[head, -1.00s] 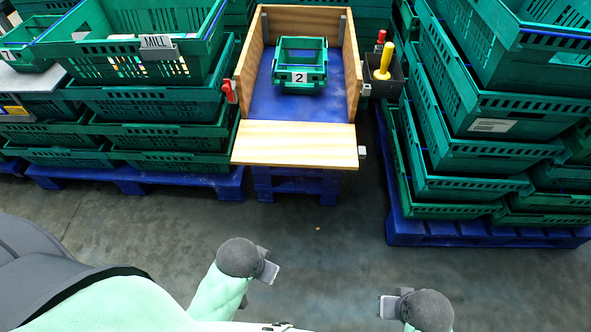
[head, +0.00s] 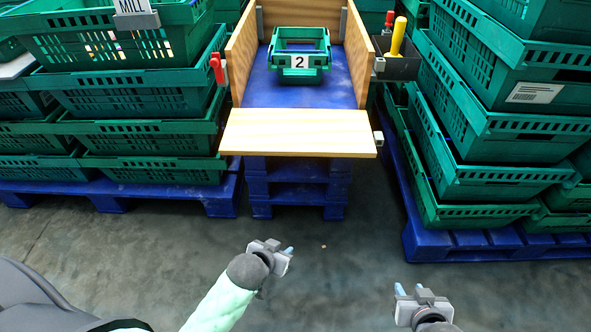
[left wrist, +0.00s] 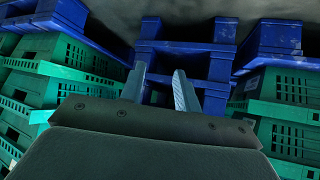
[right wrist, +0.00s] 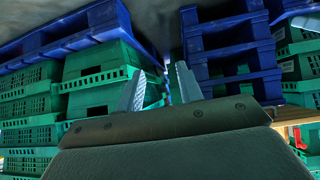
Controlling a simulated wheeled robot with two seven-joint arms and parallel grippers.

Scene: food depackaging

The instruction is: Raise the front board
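The front board (head: 298,132) is a light wooden panel at the near end of the blue-floored wooden workstation (head: 300,95). It lies folded down, roughly flat, with its free edge toward me. A red latch (head: 217,68) shows on the left side wall, and a small pale metal piece (head: 378,138) sits at the board's right edge. My left gripper (head: 287,256) is open and empty, below and in front of the board, well apart from it. My right gripper (head: 411,290) is open and empty, lower right. The left wrist view (left wrist: 160,92) and right wrist view (right wrist: 160,85) show both finger pairs spread.
A green crate marked 2 (head: 298,76) stands on the station floor. Stacked green crates on blue pallets flank it at left (head: 140,100) and right (head: 480,150). A dark holder (head: 398,66) with red and yellow handles hangs at the right wall. The floor before the board is clear.

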